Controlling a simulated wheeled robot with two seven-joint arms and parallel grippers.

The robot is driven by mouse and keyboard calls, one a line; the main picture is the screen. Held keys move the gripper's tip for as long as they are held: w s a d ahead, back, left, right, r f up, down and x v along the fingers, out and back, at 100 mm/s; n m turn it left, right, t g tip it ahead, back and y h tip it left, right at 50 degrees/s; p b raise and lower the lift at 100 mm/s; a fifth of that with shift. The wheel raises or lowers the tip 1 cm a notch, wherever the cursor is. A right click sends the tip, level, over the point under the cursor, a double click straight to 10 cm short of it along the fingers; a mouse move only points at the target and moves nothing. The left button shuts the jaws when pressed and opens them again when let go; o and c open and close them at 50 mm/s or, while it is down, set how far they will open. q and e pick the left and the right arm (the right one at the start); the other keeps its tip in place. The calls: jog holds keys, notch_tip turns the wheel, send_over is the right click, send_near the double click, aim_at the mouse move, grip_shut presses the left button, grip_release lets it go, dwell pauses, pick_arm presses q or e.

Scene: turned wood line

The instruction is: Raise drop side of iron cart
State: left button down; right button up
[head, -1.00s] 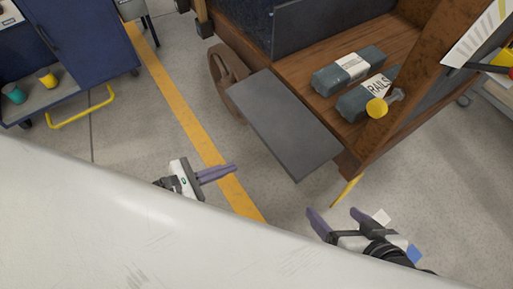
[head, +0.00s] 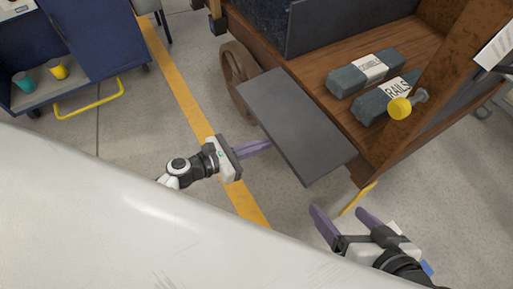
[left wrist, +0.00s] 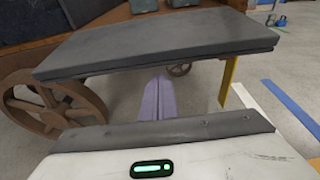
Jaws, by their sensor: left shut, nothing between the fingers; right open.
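The iron cart (head: 376,150) has a wooden deck and rusty posts. Its drop side is a flat dark grey panel (head: 295,122), lowered and sticking out from the deck's near edge. It also spans the upper left wrist view (left wrist: 160,42). My left gripper (head: 268,146) is shut and empty at the panel's near-left edge. In the left wrist view its purple fingers (left wrist: 158,98) point at the space beneath the panel's edge; I cannot tell whether they touch it. My right gripper (head: 342,213) is open and empty, below the panel's near-right corner.
Two wrapped bars (head: 357,74) lie on the deck. A spoked wheel (head: 236,75) stands left of the panel. A blue cabinet (head: 90,40) with cups is at the far left. The floor between is clear.

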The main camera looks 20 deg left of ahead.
pick_arm(q)
jog(key=shift+r, duration=0.35)
